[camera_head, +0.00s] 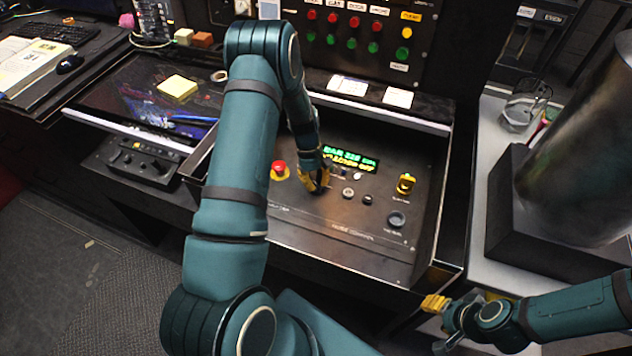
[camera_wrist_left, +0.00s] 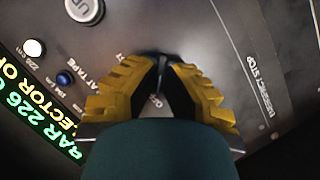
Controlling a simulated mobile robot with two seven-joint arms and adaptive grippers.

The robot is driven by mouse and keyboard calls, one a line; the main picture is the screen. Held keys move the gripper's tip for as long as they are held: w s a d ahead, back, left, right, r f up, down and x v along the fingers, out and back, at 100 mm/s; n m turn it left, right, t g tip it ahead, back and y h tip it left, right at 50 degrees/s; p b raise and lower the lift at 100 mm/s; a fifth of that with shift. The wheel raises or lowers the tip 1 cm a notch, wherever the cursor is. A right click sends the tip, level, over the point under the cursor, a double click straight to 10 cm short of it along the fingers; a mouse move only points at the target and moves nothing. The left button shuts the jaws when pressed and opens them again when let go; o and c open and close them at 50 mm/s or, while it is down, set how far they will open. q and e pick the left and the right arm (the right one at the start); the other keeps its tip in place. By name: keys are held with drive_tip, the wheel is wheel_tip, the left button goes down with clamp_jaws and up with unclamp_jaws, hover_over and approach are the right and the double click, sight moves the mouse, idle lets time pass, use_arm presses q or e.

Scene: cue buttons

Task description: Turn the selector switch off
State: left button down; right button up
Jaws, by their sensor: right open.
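My left gripper (camera_head: 316,182) is down at the console panel, left of its middle. In the left wrist view its yellow fingertips (camera_wrist_left: 162,62) nearly meet. They are closed about a small dark part on the panel, apparently the selector switch, which the fingers almost wholly hide. The green display (camera_head: 350,158) is lit just beyond the gripper; its lower line seems to read selector off. It is partly cut off in the left wrist view (camera_wrist_left: 38,115). My right gripper (camera_head: 436,303) is open and empty at the lower right, off the console.
A red emergency-stop button (camera_head: 279,169) is left of the left gripper. A grey button (camera_head: 348,193), a yellow switch (camera_head: 405,184) and a dark round button (camera_head: 396,219) are to its right. A large metal cylinder (camera_head: 580,150) stands far right.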

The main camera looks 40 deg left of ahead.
idle(0.3)
use_arm(q)
drive_tip(key=c, duration=1.1)
unclamp_jaws()
drive_tip(key=v, duration=1.2)
